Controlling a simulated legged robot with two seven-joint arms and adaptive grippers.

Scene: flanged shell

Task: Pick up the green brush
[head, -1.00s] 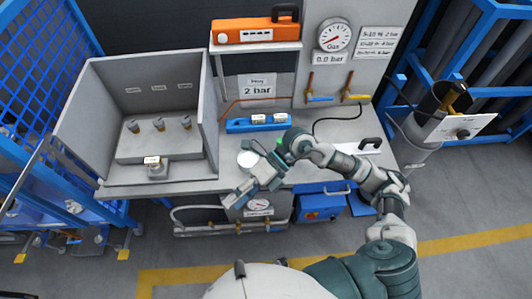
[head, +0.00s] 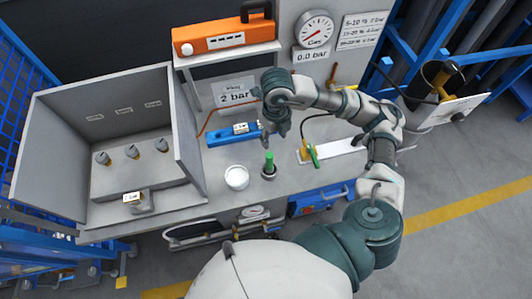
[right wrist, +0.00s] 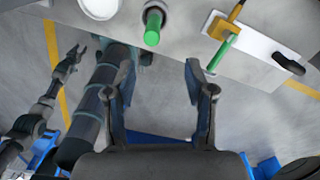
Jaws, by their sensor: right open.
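A green upright cylinder (head: 269,161) stands in a dark round base at the bench front; it also shows in the right wrist view (right wrist: 153,26). A second green handle (head: 314,156) with a yellow part lies on a white plate to its right, also in the right wrist view (right wrist: 222,54). I cannot tell for certain which is the brush. My right gripper (head: 280,132) points down above the bench, behind the upright cylinder in the picture. Its jaws (right wrist: 158,65) are open and empty. What looks like my left gripper (right wrist: 74,58) is small at the left of the wrist view.
A white round cup (head: 236,177) stands left of the upright green cylinder. A blue block (head: 222,138) lies behind it. A grey open box (head: 60,150) fills the bench's left side. An orange case (head: 222,38) sits on the shelf. The white plate (head: 340,147) lies right.

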